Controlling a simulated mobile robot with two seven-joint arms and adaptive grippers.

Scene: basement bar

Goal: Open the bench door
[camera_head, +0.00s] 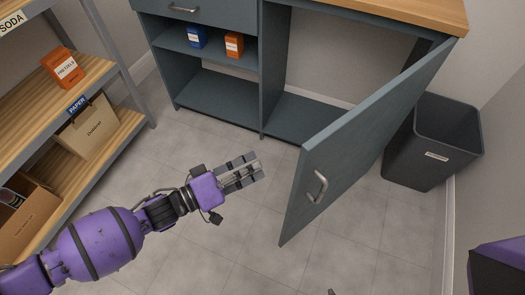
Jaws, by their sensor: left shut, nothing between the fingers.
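The bench (262,66) is a blue-grey cabinet with a wooden top at the back. Its door (352,140) is hinged on the right and stands wide open, swung out toward me. A silver handle (318,187) sits near the door's free edge. My left gripper (254,168) is shut and empty, over the floor to the left of the door and apart from it.
A dark bin (432,142) stands right of the door by the wall. Wood-and-metal shelving (104,138) with boxes is at left. A blue box (196,37) and an orange box (234,44) stand inside the bench. Tiled floor in front of the bench is clear.

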